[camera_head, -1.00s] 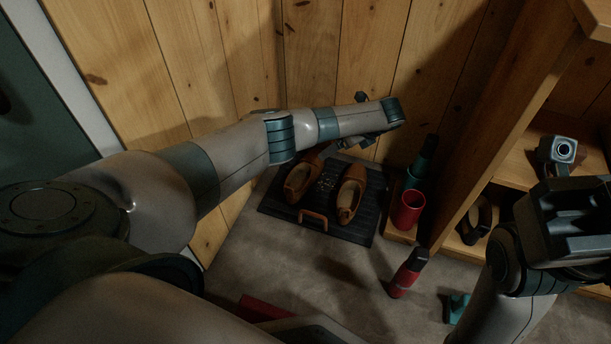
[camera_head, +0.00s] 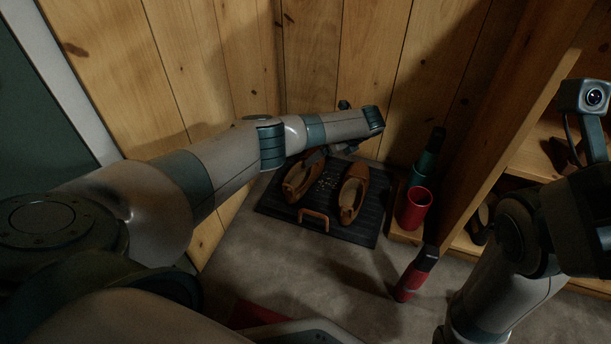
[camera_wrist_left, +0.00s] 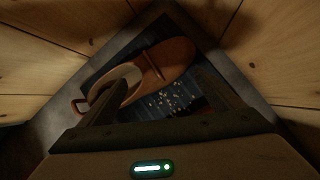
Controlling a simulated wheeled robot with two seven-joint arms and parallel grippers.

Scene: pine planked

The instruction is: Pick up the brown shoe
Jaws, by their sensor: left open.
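Two brown shoes, the left one (camera_head: 298,183) and the right one (camera_head: 353,190), lie side by side on a black ribbed tray (camera_head: 270,205). My left arm reaches over the tray's back part; its gripper (camera_head: 325,150) hangs above the far ends of the shoes, partly hidden by the arm. In the left wrist view one brown shoe (camera_wrist_left: 172,58) lies beyond the open, empty fingers (camera_wrist_left: 155,88); I cannot tell which of the two it is. No contact shows. My right arm is at the right edge; its fingers are out of view.
A red bottle (camera_head: 415,275) stands on the floor. Wooden walls close in behind, and a shelf (camera_head: 500,130) stands at right.

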